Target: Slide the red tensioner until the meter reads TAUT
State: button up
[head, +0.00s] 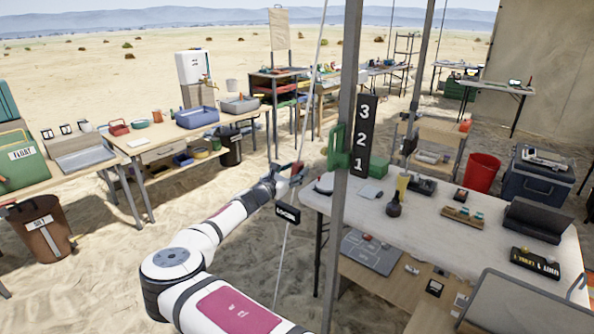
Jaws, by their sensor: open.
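A thin pale guy line slants down from the top of the picture to the sand. The red tensioner (297,171) is a small red piece on this line, at my gripper. My gripper (289,171) is open at the end of my white arm, with its fingers close around or beside the tensioner. I cannot tell whether they touch it, and the fingers partly hide it. The meter (287,213) is a small black box on the line just below my gripper. Its white text is tiny and seems to read LOOSE.
A grey metal pole (346,180) stands just right of the line, with a green clamp (338,148) and a black board (366,135) marked 3, 2, 1. A cluttered table (480,232) stands to the right. Open sand (110,265) lies left of my arm.

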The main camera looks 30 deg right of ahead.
aim_at(298, 163)
jog(key=shift+w+d, duration=0.25)
jog(key=shift+d, duration=0.35)
grip_shut()
jog(key=shift+s+d+r+p, duration=0.15)
jog(key=shift+r+p, duration=0.1)
jog(key=shift+r, duration=0.55)
jog(key=shift+s+a+r+p, duration=0.1)
jog(key=shift+s+r+p, duration=0.1)
jog(key=shift+r, duration=0.6)
jog(key=shift+w+f, duration=0.1)
jog(key=shift+f, duration=0.05)
grip_release()
